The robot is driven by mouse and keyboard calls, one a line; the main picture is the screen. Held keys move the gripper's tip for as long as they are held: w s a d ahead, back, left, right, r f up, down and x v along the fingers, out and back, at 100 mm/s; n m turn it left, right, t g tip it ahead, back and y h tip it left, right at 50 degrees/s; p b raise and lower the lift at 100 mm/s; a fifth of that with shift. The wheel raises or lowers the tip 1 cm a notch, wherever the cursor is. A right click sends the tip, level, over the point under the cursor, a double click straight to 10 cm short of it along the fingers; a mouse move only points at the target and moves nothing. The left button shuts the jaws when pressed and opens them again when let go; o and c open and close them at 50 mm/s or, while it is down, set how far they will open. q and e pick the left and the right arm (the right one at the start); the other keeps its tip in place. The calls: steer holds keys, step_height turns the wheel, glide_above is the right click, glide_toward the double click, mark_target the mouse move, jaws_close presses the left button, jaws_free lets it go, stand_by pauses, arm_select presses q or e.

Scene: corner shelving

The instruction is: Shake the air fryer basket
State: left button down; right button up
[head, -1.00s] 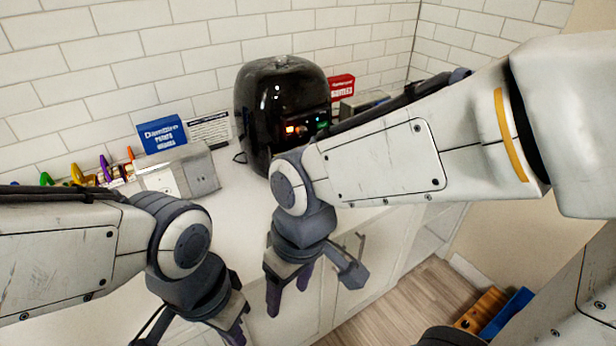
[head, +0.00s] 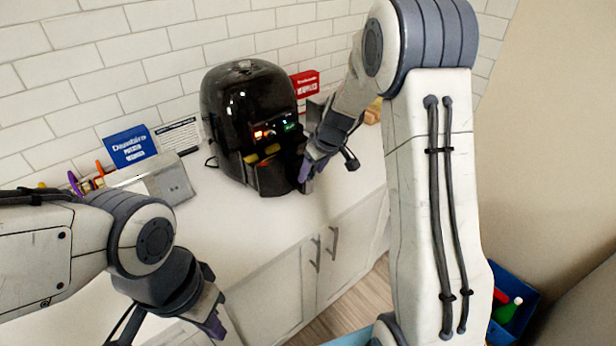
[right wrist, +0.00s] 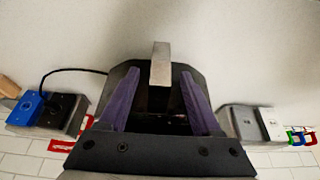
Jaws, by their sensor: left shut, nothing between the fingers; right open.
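The black air fryer (head: 235,105) stands on the white counter against the tiled wall, its panel lit. Its basket (head: 272,178) sits at the lower front, with yellowish pieces showing at its top. My right gripper (head: 312,168) is open at the front right of the basket. In the right wrist view the light grey basket handle (right wrist: 161,62) lies between the purple fingers of my right gripper (right wrist: 160,75), with gaps on both sides. In the head view the gripper hides the handle. My left gripper (head: 214,326) is shut and empty, low at the left, away from the fryer.
A grey toaster-like box (head: 160,178), a blue box (head: 131,147) and a white sign (head: 178,136) stand left of the fryer. A red box (head: 305,84) is behind it at right. The counter in front is clear. A blue bin (head: 512,300) is on the floor.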

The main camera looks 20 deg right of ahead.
mark_target(310, 176)
steer(key=shift+x, duration=2.35)
steer(key=shift+c, duration=0.3)
jaws_close()
